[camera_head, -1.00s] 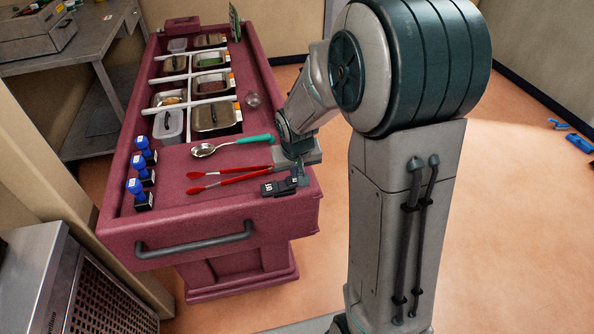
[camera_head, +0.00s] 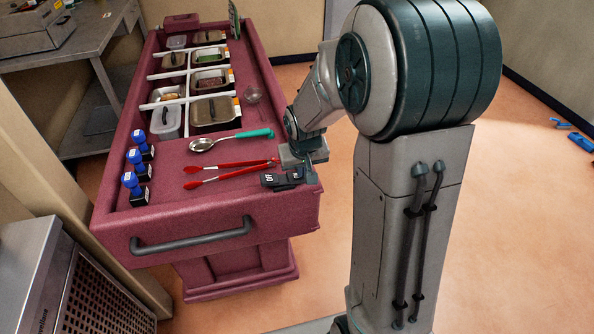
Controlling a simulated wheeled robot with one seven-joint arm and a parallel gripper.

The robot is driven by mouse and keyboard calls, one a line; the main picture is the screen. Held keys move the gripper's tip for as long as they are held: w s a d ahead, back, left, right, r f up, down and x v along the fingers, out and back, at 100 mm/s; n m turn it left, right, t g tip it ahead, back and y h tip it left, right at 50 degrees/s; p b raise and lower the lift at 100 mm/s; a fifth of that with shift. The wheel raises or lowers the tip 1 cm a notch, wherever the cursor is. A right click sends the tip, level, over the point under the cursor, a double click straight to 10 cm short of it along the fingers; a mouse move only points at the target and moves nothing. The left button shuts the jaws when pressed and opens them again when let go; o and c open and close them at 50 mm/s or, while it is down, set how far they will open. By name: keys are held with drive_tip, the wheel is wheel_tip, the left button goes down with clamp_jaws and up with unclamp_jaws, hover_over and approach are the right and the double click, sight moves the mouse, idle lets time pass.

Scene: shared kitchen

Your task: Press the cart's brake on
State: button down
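The maroon cart (camera_head: 225,213) stands at the left with its grey handle bar (camera_head: 190,238) facing me. A black rocker-like block (camera_head: 281,181) sits on the cart's top near its front right corner and looks like the brake control. White marks show on its left end, too small to read surely. My gripper (camera_head: 308,172) points down at the block's right end and partly hides it. It looks very close to it or touching. My fingers are small and partly hidden, so their opening cannot be told.
Red tongs (camera_head: 225,173) lie just behind the block, and a spoon with a teal handle (camera_head: 240,138) lies farther back. Several blue-topped stamps (camera_head: 137,188) stand along the left edge. Food pans (camera_head: 214,112) fill the back. Open floor (camera_head: 520,230) is at the right.

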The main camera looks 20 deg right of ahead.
idle(0.3)
drive_tip(key=r+p, duration=0.3)
drive_tip(key=r, duration=0.1)
drive_tip(key=shift+d, duration=0.3)
wheel_tip(320, 180, up, 9)
drive_tip(key=s+d, duration=0.2)
drive_tip(key=shift+s+d+r+b, duration=0.15)
drive_tip(key=shift+s+d+b, duration=0.1)
drive_tip(key=shift+s+b, duration=0.15)
drive_tip(key=s+a, duration=0.4)
drive_tip(key=s, duration=1.3)
drive_tip(key=shift+s+a+y, duration=0.15)
drive_tip(key=shift+s+y, duration=0.15)
drive_tip(key=shift+s, duration=0.05)
drive_tip(key=shift+a, duration=0.1)
